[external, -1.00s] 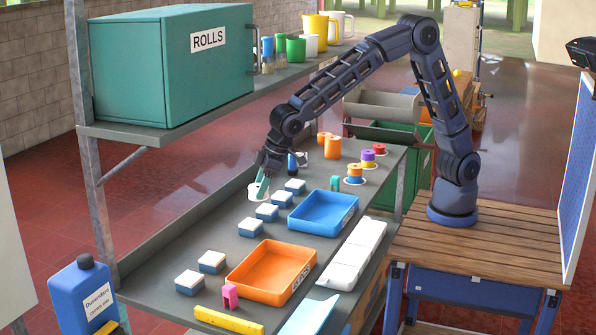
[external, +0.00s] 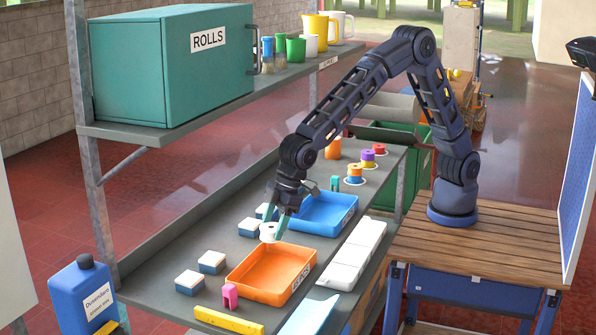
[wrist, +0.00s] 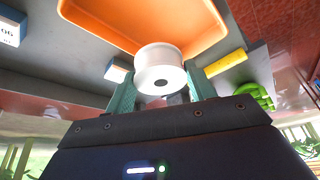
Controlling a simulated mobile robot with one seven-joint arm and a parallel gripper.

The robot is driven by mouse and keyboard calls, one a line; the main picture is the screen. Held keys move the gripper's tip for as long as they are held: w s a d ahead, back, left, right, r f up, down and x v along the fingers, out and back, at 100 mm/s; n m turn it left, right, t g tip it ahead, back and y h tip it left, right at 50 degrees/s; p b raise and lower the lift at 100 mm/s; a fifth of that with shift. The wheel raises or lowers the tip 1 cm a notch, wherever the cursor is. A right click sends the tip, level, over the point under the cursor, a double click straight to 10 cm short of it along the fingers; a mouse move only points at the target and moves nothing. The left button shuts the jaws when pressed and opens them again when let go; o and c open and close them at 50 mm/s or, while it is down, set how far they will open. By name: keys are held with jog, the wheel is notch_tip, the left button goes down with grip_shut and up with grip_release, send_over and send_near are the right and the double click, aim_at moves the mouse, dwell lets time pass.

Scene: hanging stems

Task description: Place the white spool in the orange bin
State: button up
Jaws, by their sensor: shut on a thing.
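The white spool (external: 268,232) is held between the green fingers of my gripper (external: 276,226). It is above the back edge of the orange bin (external: 262,292), near the blue bin. In the wrist view the white spool (wrist: 160,70) sits between both fingers, with its dark centre hole facing the camera. The orange bin (wrist: 205,50) shows beyond the spool in that view. The bin looks empty in the external view, and the spool appears higher than its rim.
The blue bin (external: 340,228) lies just behind my gripper. Several white-topped blue blocks (external: 211,261) stand to the left of the bins.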

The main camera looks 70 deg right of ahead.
notch_tip(320, 180, down, 12)
jog(key=shift+f, duration=0.2)
dwell(0.4)
jog(key=o, duration=1)
jog(key=shift+f, duration=0.1)
jog(key=v, duration=1.2)
